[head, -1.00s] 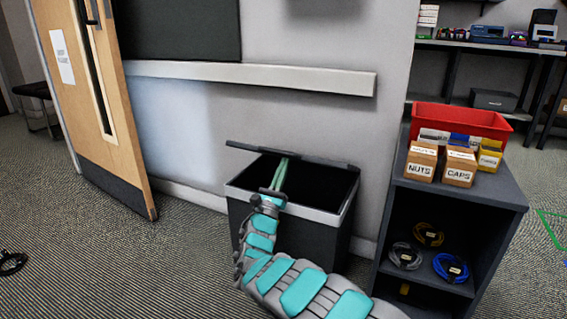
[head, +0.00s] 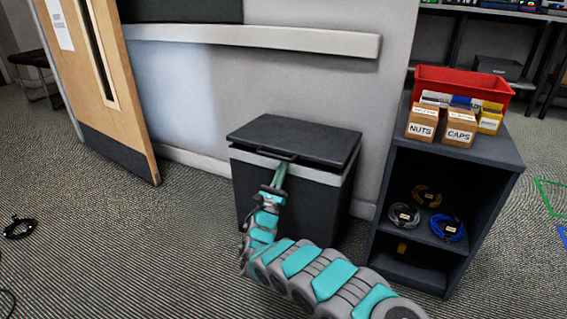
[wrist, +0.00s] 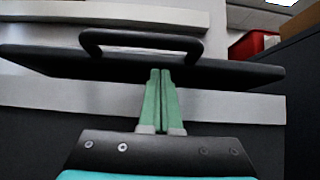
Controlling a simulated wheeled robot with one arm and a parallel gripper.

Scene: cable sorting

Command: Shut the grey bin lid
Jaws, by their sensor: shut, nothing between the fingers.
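The grey bin (head: 292,200) stands against the wall, dark with a light grey band at its rim. Its dark lid (head: 295,138) lies nearly flat over the top, with a dark gap along the front edge. The lid's handle (head: 276,154) is at the front edge; it also shows in the wrist view (wrist: 141,35). My gripper (head: 282,168) is shut and empty at the front of the bin. In the wrist view its green fingertips (wrist: 160,75) are together just below the lid's front edge and handle; I cannot tell whether they touch the lid.
A dark shelf unit (head: 452,160) stands to the right, with cartons, a red bin (head: 462,86) and coiled cables. A wooden door (head: 108,85) is at the left. A black cable (head: 18,228) lies on the floor at far left.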

